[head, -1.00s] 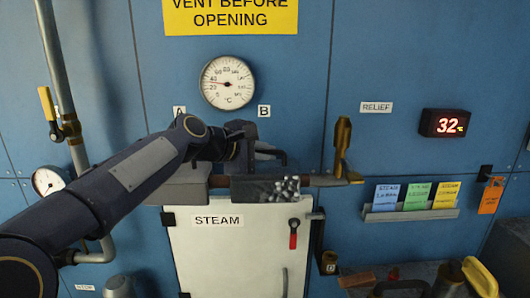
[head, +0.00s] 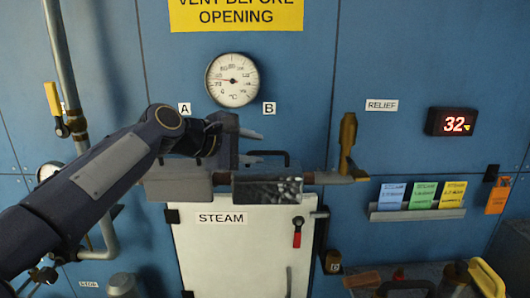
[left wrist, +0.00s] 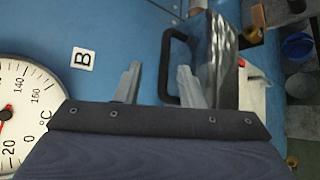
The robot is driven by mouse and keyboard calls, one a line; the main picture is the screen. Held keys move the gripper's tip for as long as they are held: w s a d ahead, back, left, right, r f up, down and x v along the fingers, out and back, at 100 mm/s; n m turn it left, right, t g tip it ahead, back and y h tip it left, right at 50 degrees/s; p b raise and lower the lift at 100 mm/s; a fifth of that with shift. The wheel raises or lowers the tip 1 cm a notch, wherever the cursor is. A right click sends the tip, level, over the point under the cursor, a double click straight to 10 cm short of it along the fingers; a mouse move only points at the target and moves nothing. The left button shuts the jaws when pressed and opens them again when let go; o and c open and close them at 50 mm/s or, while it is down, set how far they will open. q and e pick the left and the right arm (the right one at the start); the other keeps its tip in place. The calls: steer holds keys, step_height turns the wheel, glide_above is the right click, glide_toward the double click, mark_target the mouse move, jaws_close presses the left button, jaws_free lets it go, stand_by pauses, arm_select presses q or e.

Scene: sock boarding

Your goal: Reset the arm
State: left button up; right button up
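My left gripper (head: 264,145) is in front of the blue panel, just below the gauge and label B. Its two fingers point right, apart and empty. The left wrist view also shows my left gripper (left wrist: 158,88) open, with a clear gap between the fingers. A black U-shaped handle (head: 286,153) is near the fingertips, above a sliding block with a glossy dark face (head: 266,190). In the left wrist view the handle (left wrist: 164,68) appears between the fingers, nearer the right one; I cannot tell its depth. My right gripper is not in view.
A round gauge (head: 232,80) is above the gripper. A brass lever (head: 347,143) stands at the rail's right end. Below is a white STEAM door (head: 250,245) with a red-handled lever (head: 298,232). A card rack (head: 417,213) and red display (head: 451,122) are at right.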

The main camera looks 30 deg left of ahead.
arm_select(q)
steer(key=shift+v, duration=1.15)
steer(key=s+d+f+m+g, duration=0.2)
steer(key=s+d+f+m, duration=0.2)
steer(key=f, duration=0.5)
steer(key=s+d+f+m+g, duration=0.2)
steer(key=s+d+f+m, duration=0.3)
steer(key=s+f+m, duration=0.3)
steer(key=s+d+f+m+g, duration=0.3)
steer(key=s+f+m, duration=0.3)
steer(key=s+f, duration=0.4)
step_height(320, 180, down, 2)
steer(key=shift+d+f, duration=0.15)
steer(key=shift+d, duration=0.75)
steer(key=shift+a, duration=0.1)
